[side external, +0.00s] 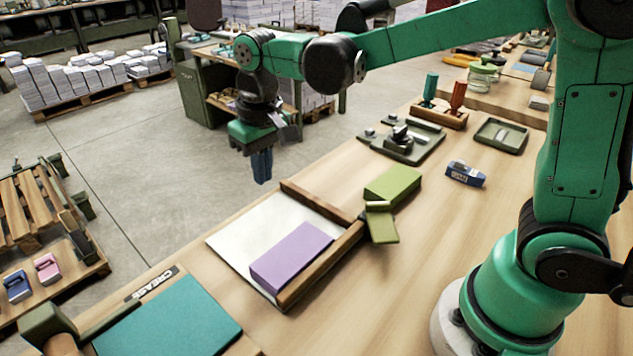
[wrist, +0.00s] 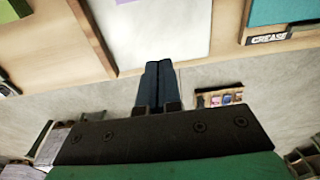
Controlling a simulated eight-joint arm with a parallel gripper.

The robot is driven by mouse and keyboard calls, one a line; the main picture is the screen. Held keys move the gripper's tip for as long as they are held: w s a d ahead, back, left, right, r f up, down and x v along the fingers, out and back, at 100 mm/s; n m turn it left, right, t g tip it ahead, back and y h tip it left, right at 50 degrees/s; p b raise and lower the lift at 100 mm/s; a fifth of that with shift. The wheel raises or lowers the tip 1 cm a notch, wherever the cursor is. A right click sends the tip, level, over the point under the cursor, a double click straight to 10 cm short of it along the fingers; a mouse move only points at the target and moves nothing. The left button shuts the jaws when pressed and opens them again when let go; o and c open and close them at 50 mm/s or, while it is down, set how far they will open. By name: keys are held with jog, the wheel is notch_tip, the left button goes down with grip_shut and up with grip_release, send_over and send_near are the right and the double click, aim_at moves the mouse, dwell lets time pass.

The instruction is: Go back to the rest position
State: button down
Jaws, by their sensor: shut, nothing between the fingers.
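My gripper (side external: 262,168) is shut and empty. It hangs in the air past the far edge of the workbench, pointing down, beyond the wooden corner frame. Its two dark blue fingers also show pressed together in the wrist view (wrist: 159,68). Below and in front of it, a white sheet (side external: 235,237) lies on the bench inside the wooden corner frame (side external: 325,262). A purple block (side external: 291,256) lies on the sheet against the frame; in the wrist view a pale lilac surface (wrist: 195,10) shows at the top edge.
A green block (side external: 393,184) and an olive clamp-like piece (side external: 381,222) sit beside the frame. A teal board (side external: 168,320) lies front left, near a "CREASE" label (side external: 152,284). A blue tool (side external: 465,173), a green tray (side external: 501,136) and a stamp holder (side external: 439,115) stand farther back.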

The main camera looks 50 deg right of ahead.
jog(key=s+d+r+t, duration=0.1)
jog(key=s+d+t, duration=0.5)
jog(key=s, duration=0.3)
